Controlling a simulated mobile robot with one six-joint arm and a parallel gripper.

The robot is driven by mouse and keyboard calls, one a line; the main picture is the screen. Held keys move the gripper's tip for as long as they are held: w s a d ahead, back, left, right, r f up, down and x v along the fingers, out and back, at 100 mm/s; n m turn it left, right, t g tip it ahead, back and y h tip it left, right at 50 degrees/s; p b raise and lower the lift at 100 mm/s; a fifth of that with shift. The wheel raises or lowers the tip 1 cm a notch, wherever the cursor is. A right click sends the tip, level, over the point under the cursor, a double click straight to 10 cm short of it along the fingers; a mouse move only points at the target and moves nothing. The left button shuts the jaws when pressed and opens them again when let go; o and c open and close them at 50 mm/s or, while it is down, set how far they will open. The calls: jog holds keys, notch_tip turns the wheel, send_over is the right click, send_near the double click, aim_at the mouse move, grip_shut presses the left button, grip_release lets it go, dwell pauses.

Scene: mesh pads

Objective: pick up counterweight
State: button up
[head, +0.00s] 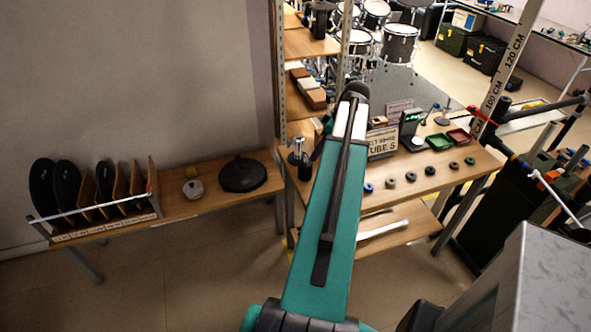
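No object is clearly marked as the counterweight. A small pale grey, rounded piece (193,189) sits on the low wooden bench at left, just left of a flat black disc (242,174). Either could be a weight; I cannot tell. Several small ring-like pieces, including a blue one (368,187) and a dark one (430,171), lie along the front of the wooden table. My teal arm reaches up the middle of the head view and covers part of that table. My gripper does not show, so its state and anything in it are hidden.
A rack of dark discs and wooden boards (100,190) stands at the bench's left end. A shelf upright and a dark cart (495,200) flank the table.

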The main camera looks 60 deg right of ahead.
aim_at(308, 164)
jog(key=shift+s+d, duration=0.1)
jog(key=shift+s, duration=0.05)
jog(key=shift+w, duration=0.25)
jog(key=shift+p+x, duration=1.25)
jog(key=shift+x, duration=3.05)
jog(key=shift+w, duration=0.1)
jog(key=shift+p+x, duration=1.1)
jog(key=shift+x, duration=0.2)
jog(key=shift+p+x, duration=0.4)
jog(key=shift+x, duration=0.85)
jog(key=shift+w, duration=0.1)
